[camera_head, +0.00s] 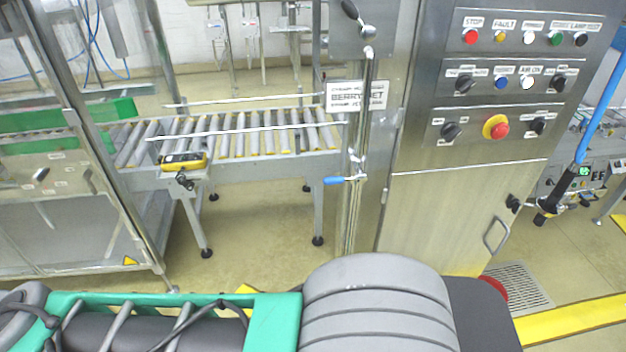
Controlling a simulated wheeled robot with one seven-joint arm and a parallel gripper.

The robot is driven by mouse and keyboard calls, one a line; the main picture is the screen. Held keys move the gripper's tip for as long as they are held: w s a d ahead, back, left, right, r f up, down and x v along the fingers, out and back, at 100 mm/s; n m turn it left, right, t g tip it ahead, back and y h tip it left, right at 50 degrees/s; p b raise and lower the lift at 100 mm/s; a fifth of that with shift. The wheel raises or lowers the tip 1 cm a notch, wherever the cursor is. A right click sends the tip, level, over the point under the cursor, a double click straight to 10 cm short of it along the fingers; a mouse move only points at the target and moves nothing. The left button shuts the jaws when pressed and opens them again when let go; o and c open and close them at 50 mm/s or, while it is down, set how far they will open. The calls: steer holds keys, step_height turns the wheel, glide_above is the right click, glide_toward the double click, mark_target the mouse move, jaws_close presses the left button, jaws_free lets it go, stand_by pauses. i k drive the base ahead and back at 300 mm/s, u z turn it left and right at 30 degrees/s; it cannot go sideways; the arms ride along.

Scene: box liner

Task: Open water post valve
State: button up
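A small valve with a blue lever handle (338,181) sits on a vertical steel pipe (352,212) at the middle of the view. The lever sticks out to the left of the pipe, roughly level. The pipe runs beside a steel control cabinet (455,210). No label in view names this as the water post valve. My gripper is not in view. Only grey and green parts of my own body show along the bottom edge, apart from the lever in the picture.
A roller conveyor (232,135) stands behind and left of the pipe. A glazed machine enclosure (75,215) is at the left. The cabinet carries buttons and a red emergency stop (499,130). A blue hose (603,100) hangs at the right. Open floor (262,235) lies below the conveyor.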

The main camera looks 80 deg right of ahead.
mark_target(361, 177)
steer(key=z, duration=0.5)
steer(key=i, duration=0.85)
steer(key=z, duration=1)
steer(key=i, duration=0.3)
steer(key=z, duration=0.2)
